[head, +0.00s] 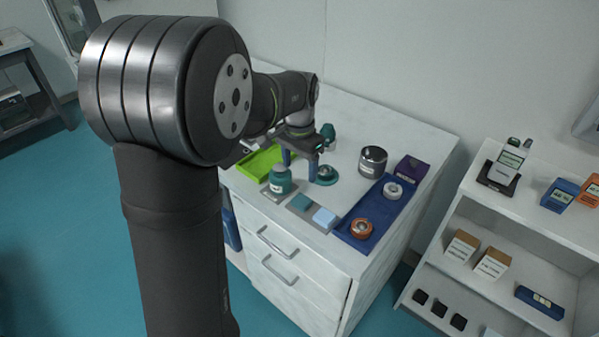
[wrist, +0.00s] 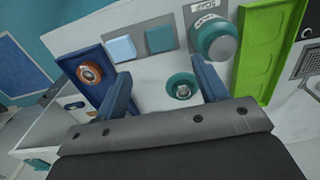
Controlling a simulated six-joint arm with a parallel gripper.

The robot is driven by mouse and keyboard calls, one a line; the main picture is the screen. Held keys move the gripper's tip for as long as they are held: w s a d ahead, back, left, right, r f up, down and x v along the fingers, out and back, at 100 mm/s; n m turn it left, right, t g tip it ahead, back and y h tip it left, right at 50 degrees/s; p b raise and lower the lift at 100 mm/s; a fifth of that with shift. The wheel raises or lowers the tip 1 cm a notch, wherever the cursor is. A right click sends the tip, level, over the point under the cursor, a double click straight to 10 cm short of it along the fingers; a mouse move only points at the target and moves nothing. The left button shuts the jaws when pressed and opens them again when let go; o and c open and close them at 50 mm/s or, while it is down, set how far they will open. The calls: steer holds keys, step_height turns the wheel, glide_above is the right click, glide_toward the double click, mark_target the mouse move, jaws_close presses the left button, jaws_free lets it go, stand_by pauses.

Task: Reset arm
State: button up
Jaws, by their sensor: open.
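My gripper (wrist: 160,90) is open, its two blue fingers spread apart in the wrist view. In the head view my gripper (head: 300,165) hangs over the white cabinet top. A small teal round part (wrist: 182,86) stands on the top between the fingers in the picture, with nothing held; it also shows in the head view (head: 327,175) beside the gripper. I cannot tell the exact height of the fingers above the surface. A teal jar (head: 280,180) stands left of the gripper in the head view.
A blue tray (head: 362,226) holds an orange ring part (head: 362,229) and a silver ring part (head: 393,191). Light-blue block (head: 324,217), teal block (head: 300,202), green tray (head: 257,163), metal cylinder (head: 372,161) and purple box (head: 411,168) crowd the top. A white shelf (head: 540,228) stands right.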

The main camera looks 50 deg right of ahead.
mark_target(300, 201)
step_height(300, 201, down, 12)
steer(key=shift+r, duration=0.1)
steer(key=shift+d, duration=0.1)
steer(key=shift+r, duration=1.6)
